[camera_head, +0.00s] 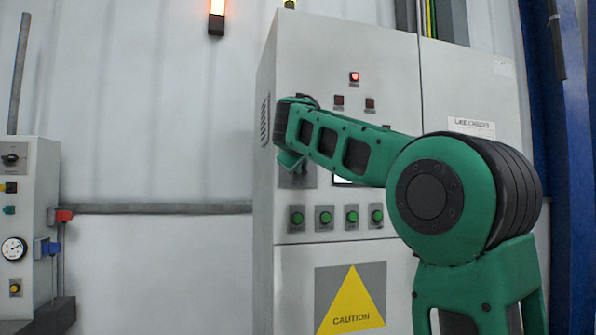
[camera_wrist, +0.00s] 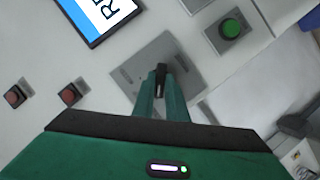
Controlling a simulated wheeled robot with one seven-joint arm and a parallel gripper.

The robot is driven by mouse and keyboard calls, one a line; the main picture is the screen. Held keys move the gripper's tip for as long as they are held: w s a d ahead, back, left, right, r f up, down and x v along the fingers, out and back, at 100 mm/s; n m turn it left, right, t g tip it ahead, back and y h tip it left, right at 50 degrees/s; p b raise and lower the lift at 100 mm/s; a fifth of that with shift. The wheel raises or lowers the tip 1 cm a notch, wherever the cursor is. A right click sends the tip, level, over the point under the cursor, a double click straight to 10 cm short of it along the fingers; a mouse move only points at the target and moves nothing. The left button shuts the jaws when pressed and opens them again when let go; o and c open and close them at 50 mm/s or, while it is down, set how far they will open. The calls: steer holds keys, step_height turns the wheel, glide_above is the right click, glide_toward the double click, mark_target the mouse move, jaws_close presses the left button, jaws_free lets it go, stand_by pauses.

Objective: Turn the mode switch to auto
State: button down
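The mode switch is a black knob (camera_wrist: 160,73) on a grey square plate (camera_wrist: 130,75) in the wrist view. My gripper (camera_wrist: 160,84) is at the knob, and its two green fingers are close together with the black knob between their tips. The fingers look shut on it. The plate's markings are too faint to read. In the head view my gripper (camera_head: 290,163) is at the front left of the grey cabinet (camera_head: 340,45), over the plate (camera_head: 303,180). The knob is hidden there by my gripper.
A screen (camera_wrist: 95,15) and a green button (camera_wrist: 230,28) are near the plate. Several green buttons (camera_head: 326,217) run below it. A red lamp (camera_head: 354,77) glows above. A smaller control box (camera_head: 38,200) stands at far left.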

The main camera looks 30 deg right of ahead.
steer(key=shift+m, duration=0.3)
steer(key=m+y, duration=0.2)
steer(key=m, duration=0.2)
steer(key=m+t+y, duration=0.1)
steer(key=m+y, duration=0.2)
steer(key=d+m+t+y, duration=0.1)
steer(key=m+y, duration=0.1)
steer(key=m, duration=0.2)
steer(key=shift+s+d+f+m+y, duration=0.1)
steer(key=shift+s+f+m+y, duration=0.1)
steer(key=shift+m+y, duration=0.15)
stand_by(0.5)
stand_by(0.4)
steer(key=c, duration=1.8)
jaws_free()
steer(key=shift+w, duration=0.1)
steer(key=shift+o, duration=0.2)
steer(key=shift+r, duration=0.1)
